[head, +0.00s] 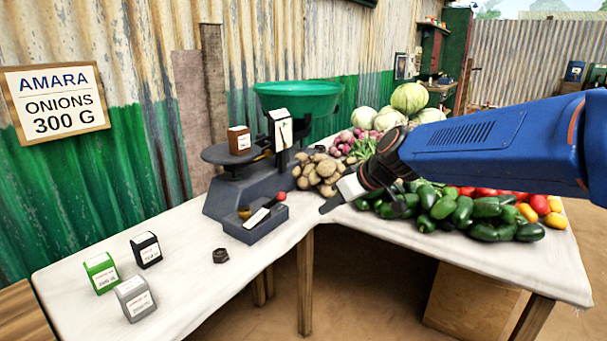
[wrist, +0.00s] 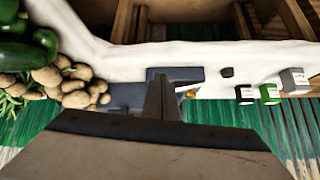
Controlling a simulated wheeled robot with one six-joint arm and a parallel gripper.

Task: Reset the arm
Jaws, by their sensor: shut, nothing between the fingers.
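My blue arm (head: 490,140) reaches in from the right in the head view, over the vegetables. My gripper (head: 328,205) points down and left at the table's inner corner, just right of the balance. In the wrist view my gripper (wrist: 161,85) shows its fingers together and empty, in front of the grey balance base. The balance (head: 240,195) carries a green pan (head: 298,100) and a round dark plate (head: 222,156) with a brown block (head: 239,139) on it. The pan looks empty from here, but its inside is mostly hidden.
Green, black (head: 146,249) and grey (head: 135,298) blocks and a dark nut-like piece (head: 220,256) sit on the white tabletop (head: 190,280). Potatoes (head: 318,172), onions, cabbages and peppers (head: 455,212) crowd the right side. A sign (head: 55,101) reads Amara, onions, 300 g.

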